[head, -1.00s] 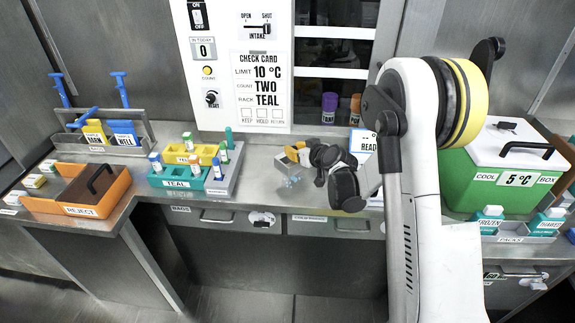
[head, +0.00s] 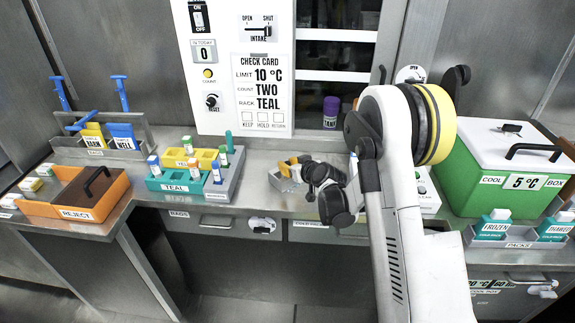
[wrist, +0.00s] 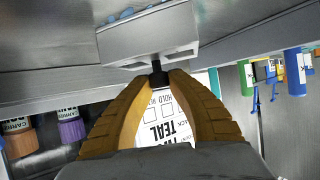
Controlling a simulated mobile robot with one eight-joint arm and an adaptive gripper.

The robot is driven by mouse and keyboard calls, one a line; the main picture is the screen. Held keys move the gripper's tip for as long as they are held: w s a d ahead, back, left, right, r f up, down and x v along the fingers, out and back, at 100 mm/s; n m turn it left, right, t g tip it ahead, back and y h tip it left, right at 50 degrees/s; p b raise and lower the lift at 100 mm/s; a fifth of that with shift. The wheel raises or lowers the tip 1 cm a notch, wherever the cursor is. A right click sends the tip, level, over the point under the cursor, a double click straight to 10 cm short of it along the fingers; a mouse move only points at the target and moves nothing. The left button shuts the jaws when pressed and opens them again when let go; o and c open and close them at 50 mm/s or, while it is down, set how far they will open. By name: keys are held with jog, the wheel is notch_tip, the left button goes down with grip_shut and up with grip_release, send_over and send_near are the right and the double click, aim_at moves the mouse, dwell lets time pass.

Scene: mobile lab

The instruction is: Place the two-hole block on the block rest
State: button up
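A pale grey block (wrist: 150,38) fills the top middle of the wrist view and looks like the two-hole block. Two dark recesses show in its near face, and bits of blue show along its far edge. A short black stem sticks out from it. My gripper (wrist: 158,76) has its tan fingertips closed around this stem. In the head view my gripper (head: 292,165) reaches left over the counter, with the grey block (head: 281,181) at its fingertips. I cannot tell whether the block touches the counter. I cannot pick out the block rest with certainty.
The teal rack (head: 172,186) and yellow rack (head: 176,160) with vials stand left of my gripper. The orange reject tray (head: 118,195) is farther left. The green cool box (head: 465,175) stands right. A purple-capped bottle (head: 331,106) stands behind. Counter around the block is narrow.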

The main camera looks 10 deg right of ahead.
jog(key=shift+o, duration=1.3)
